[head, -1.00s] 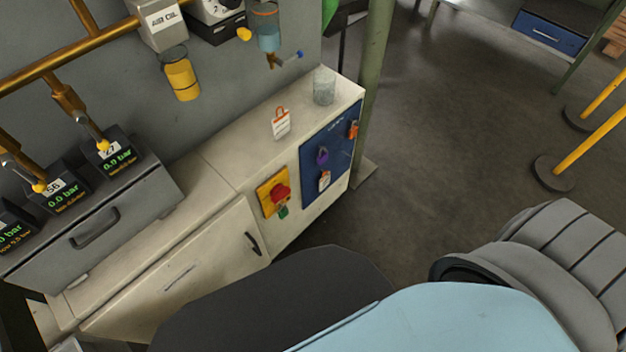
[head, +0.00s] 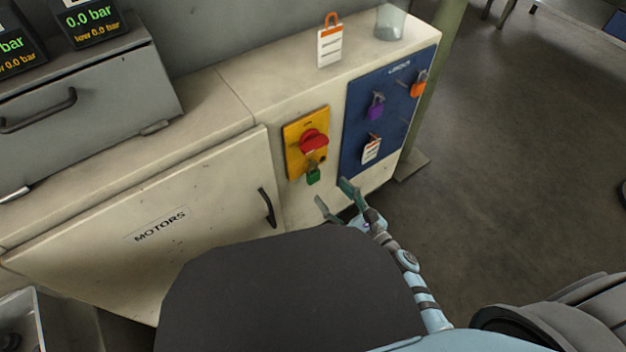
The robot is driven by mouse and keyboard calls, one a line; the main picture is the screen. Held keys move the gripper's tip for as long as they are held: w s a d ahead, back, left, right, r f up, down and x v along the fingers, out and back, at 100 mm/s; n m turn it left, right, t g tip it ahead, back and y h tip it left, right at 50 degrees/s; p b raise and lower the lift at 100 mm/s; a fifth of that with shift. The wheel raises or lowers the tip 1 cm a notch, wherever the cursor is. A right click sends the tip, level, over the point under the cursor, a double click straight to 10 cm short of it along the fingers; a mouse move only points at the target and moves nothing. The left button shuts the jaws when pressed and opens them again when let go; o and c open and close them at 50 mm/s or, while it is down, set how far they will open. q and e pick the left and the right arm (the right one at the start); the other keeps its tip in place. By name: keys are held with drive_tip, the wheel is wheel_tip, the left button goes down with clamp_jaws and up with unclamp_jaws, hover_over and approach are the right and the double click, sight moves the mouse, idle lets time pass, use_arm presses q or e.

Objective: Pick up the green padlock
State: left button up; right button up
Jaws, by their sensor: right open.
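The green padlock (head: 313,176) hangs at the bottom of the yellow switch plate (head: 293,137), just under the red rotary handle (head: 314,141), on the front of the cream cabinet. My right gripper (head: 332,194) is open and empty. Its two fingers point up toward the switch, and in the picture they are just below and to the right of the padlock, apart from it. The dark part of my body hides the lower cabinet front. My left gripper is not in view.
A blue board (head: 392,110) right of the switch holds a purple padlock (head: 376,105), an orange padlock (head: 418,84) and a white tag (head: 371,149). A door handle (head: 267,207) sticks out left of my gripper.

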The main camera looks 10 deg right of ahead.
sight(315, 176)
drive_tip(key=x, duration=0.2)
drive_tip(key=b+x, duration=0.1)
drive_tip(key=x, duration=0.2)
drive_tip(key=f+b+x, duration=0.1)
drive_tip(key=x, duration=0.2)
drive_tip(key=shift+w+d, duration=0.1)
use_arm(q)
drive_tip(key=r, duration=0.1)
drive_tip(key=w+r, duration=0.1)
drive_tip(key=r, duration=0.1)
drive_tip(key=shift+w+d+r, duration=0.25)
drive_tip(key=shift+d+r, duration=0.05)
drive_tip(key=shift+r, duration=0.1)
use_arm(e)
drive_tip(key=c, duration=1.3)
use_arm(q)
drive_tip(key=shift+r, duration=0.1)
use_arm(e)
drive_tip(key=shift+r, duration=0.1)
